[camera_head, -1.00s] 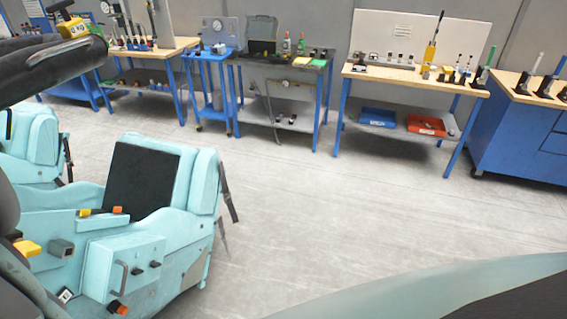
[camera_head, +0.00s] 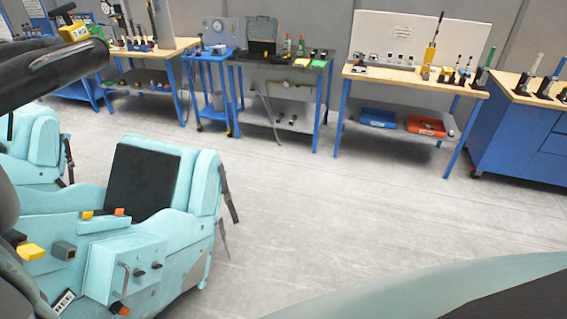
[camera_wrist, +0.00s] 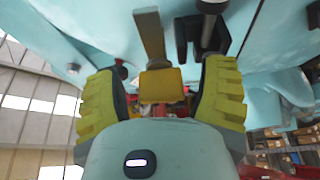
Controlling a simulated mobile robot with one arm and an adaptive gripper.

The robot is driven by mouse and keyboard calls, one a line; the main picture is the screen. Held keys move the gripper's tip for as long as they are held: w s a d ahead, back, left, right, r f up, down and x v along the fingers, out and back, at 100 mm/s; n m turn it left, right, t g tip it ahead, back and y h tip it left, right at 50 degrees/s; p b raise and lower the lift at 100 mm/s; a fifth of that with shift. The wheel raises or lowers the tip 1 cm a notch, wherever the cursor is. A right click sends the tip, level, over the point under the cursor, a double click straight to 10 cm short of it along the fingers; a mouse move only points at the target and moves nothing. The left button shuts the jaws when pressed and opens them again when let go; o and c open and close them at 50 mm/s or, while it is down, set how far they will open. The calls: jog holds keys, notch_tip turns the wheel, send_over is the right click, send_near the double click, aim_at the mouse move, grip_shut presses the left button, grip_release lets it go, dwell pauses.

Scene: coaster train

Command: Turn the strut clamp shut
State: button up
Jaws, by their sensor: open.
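In the wrist view a tan bar ends in a yellow block (camera_wrist: 162,85), which looks like the strut clamp's handle. My gripper (camera_wrist: 160,92) is open, with one yellow ridged finger pad on each side of this block. Gaps show between the block and both pads. A grey rod in a dark bracket (camera_wrist: 206,38) stands just right of the bar, close to the right finger. How far the clamp is turned cannot be told. My gripper cannot be made out in the head view.
Pale turquoise bodywork (camera_wrist: 85,22) lies close above my fingers. In the head view a turquoise seat (camera_head: 205,180) with a control box (camera_head: 122,268) stands at left. Workbenches (camera_head: 415,80) line the wall. The grey floor (camera_head: 340,220) between is clear.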

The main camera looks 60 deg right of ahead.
jog(key=shift+o, duration=0.2)
jog(key=c, duration=1.2)
